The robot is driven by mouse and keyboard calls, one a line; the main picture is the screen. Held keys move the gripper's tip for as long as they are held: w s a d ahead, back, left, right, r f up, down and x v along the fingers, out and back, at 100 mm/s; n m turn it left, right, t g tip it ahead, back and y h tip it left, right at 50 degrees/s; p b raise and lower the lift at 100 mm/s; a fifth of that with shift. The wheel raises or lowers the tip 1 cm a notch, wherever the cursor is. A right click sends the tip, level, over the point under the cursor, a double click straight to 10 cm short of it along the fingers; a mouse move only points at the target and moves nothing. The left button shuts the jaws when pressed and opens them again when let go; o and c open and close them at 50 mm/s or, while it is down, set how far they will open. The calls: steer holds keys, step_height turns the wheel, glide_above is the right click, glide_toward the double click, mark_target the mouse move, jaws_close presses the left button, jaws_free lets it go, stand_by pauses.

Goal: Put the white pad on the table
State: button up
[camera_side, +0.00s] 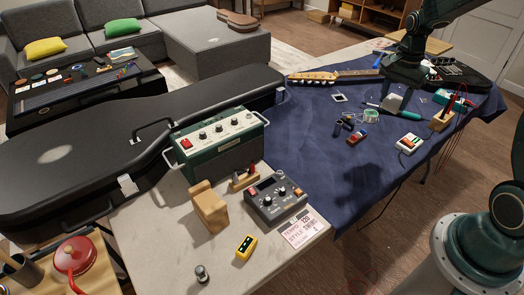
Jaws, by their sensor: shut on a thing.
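My gripper (399,90) is at the upper right, pointing down over the blue cloth. It is shut on a small pale piece (391,104), which looks like the white pad. The fingers and arm partly hide it, and I cannot tell whether it touches the cloth. The table (155,243) has a bare pale top at the front left and a dark blue cloth (310,130) over its right part.
A green amplifier (219,140), grey pedal (275,199) and black guitar case (80,160) stand left. The cloth's middle is clear.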

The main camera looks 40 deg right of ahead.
steer(key=w+a+n, duration=0.5)
steer(key=w+a, duration=0.8)
steer(key=a, duration=0.1)
steer(key=w+a+n, duration=0.2)
steer(key=w+a, duration=0.1)
steer(key=a, duration=0.6)
steer(key=w+a+n, duration=0.2)
steer(key=a, duration=0.7)
steer(key=n, duration=0.8)
glide_above(176, 258)
steer(key=shift+f, duration=10.15)
steer(key=shift+f, duration=0.15)
steer(key=o, duration=1)
steer(key=shift+c, duration=0.2)
